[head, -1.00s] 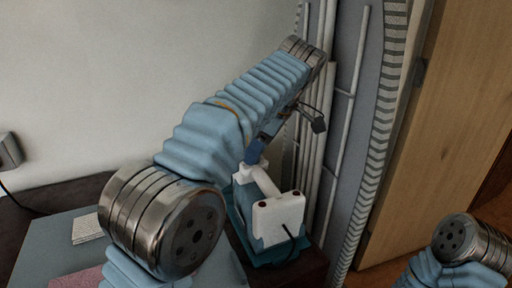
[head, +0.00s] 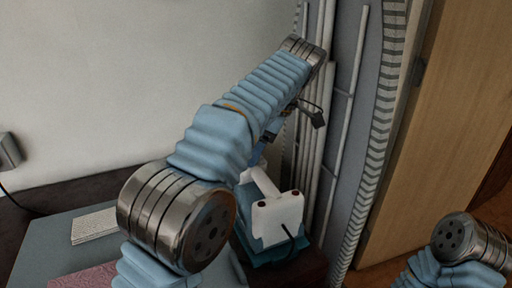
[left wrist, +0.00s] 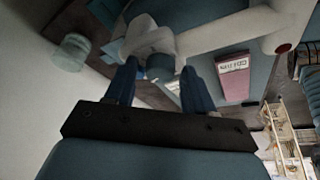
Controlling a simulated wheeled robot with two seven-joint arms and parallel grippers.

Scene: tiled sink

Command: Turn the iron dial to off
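The iron (head: 277,217) is white and teal and stands at the right end of the grey-blue surface in the head view. In the left wrist view its white handle (left wrist: 215,35) crosses the top. A round grey-blue dial (left wrist: 160,66) sits below the white part there. My left gripper (left wrist: 160,80) has its two blue fingers spread, one on each side of the dial. I cannot tell whether either finger touches it. In the head view my left arm mostly hides that gripper. My right gripper is out of view; only part of that arm shows at lower right.
A grey-blue surface (head: 45,250) holds a white pad (head: 93,226) and a pink item (head: 88,277). A glass jar (left wrist: 70,52) shows in the left wrist view. A grey panel with pipes (head: 345,75) stands close right of the iron. A dark cord (head: 290,235) hangs from the iron.

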